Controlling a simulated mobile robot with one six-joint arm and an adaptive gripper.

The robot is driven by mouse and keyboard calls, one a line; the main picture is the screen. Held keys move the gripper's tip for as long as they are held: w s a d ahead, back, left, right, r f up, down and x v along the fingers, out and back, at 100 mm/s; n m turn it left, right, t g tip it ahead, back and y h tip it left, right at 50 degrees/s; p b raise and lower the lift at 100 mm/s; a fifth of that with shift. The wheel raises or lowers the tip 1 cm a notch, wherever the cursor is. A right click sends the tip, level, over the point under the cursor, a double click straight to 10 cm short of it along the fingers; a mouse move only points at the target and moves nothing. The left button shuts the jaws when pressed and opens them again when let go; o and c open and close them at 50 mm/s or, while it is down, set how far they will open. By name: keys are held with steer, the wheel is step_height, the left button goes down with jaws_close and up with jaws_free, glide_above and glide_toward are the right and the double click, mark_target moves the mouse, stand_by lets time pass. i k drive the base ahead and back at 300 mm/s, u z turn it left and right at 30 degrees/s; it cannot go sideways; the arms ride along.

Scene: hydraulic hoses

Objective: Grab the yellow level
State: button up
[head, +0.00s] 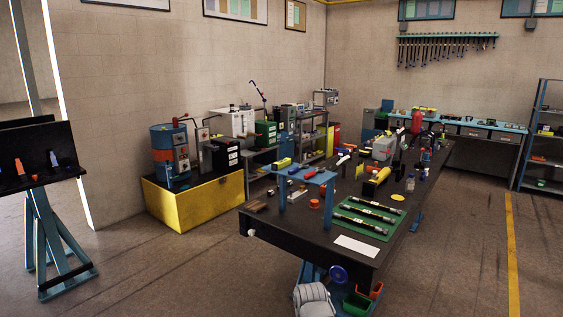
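Two yellow things on the dark workbench could be the yellow level, and I cannot tell for sure which is. A small yellow piece (283,163) lies on top of the blue raised shelf (312,176) at the bench's left side. A larger yellow and dark piece (377,179) lies on the bench top behind the green mat (352,222). Both are small in the head view and their details are unclear. My gripper is not in view.
The dark workbench (290,228) stands mid-room, with hoses on its green mat and a white sheet (356,246) at its near edge. A yellow platform (195,203) with machines stands against the wall. A stand (50,200) is at left. Floor between them is clear.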

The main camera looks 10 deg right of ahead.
mark_target(277, 165)
steer(key=u, duration=0.05)
steer(key=i, duration=0.15)
steer(key=z, duration=0.1)
steer(key=k, duration=0.65)
steer(key=z, duration=0.4)
steer(key=i, duration=2.15)
steer(key=u, duration=0.2)
